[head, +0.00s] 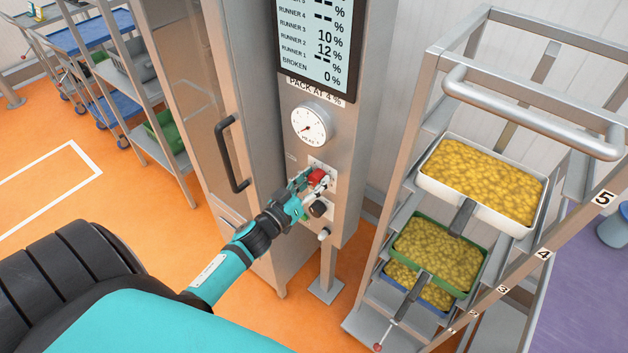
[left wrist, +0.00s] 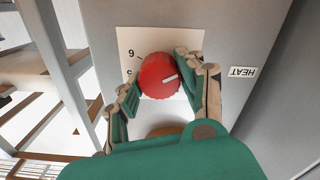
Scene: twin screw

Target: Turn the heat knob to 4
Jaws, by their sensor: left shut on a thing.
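The red heat knob (head: 318,177) sits on a pale plate on the front of the grey control column. My left gripper (head: 311,182) is shut on it from the lower left. In the left wrist view the red knob (left wrist: 157,72) lies between the two fingers of my left gripper (left wrist: 160,82), one on each side. A white mark on the knob points right and slightly up in that view. My right gripper is not in view.
A round white HEAT gauge (head: 309,123) and a screen (head: 318,45) with percentages are above the knob. A black knob (head: 318,209) is just below. A cabinet door handle (head: 231,153) is left. A rack (head: 440,115) with filled trays stands right.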

